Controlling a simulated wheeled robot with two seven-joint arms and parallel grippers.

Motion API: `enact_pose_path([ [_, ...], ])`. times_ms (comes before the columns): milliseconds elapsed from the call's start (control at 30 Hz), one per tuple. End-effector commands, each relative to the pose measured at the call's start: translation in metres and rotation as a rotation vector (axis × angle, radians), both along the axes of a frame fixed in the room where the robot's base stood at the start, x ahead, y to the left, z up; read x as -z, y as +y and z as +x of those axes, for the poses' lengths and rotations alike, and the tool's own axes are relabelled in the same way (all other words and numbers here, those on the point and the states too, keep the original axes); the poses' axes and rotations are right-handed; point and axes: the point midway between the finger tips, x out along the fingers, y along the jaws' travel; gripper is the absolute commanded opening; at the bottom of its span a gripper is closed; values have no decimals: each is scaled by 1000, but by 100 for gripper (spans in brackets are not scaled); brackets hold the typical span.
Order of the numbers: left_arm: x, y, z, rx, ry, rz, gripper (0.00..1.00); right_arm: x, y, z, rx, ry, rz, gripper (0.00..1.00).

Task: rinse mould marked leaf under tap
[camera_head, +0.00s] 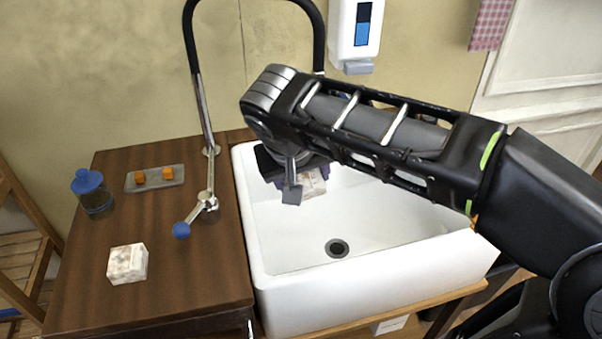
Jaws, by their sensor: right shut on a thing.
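My right gripper (293,183) is over the back left part of the white sink (262,255). It is shut on a whitish block-shaped mould (313,184), partly hidden behind the finger and wrist. No leaf mark can be made out on it. A second whitish mould (127,263) with a faint pinkish patch sits on the wooden counter at the left. The tap (206,120) has a black arched hose and a blue-knobbed lever (182,230); its spout end is hidden behind my right arm. I see no water. My left gripper is not in view.
A blue-lidded jar (93,195) and a grey tray (170,184) with two orange pieces stand at the back of the wooden counter (190,290). A soap dispenser (352,35) hangs on the wall. The sink floor around the drain (337,248) is clear.

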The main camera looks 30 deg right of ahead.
Motion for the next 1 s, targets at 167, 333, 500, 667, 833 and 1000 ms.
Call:
enact_pose_path([
  [167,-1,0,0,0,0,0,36,1,-3,3,0,1,0,17],
  [333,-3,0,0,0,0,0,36,3,-11,10,0,1,0,17],
  [500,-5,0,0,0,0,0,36,5,-23,21,1,1,1,17],
  [667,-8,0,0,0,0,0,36,9,-36,32,1,1,1,17],
  [833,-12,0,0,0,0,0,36,12,-50,44,1,1,1,17],
  [1000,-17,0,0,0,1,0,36,15,-63,56,2,1,1,17],
])
